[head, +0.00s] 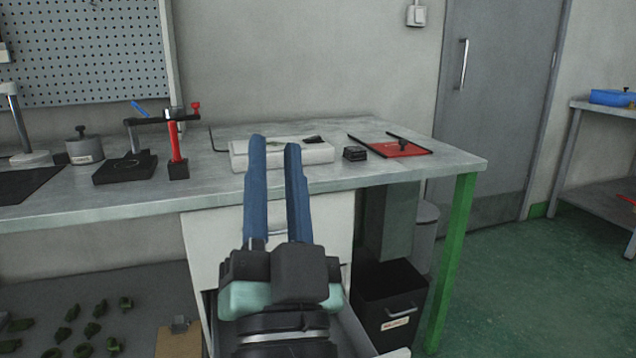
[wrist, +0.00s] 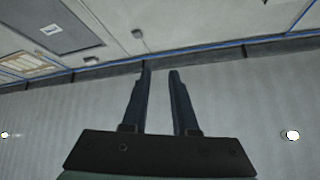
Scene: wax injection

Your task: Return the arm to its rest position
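My gripper (head: 274,145) is raised in the middle of the head view, its two long blue fingers pointing up and away, in front of the workbench (head: 345,183). The fingers stand apart with a narrow gap, and nothing shows between them. In the wrist view the same two fingers (wrist: 160,72) are apart and empty against a wall and ceiling. The fingers hide part of a white block (head: 315,153) on the bench.
The bench holds a red-posted stand (head: 178,145), a grey pot (head: 84,148), a small black box (head: 355,153) and a red mat (head: 400,149). A black bin (head: 388,300) stands below. Green pieces (head: 93,329) lie lower left. Floor at right (head: 500,270) is clear.

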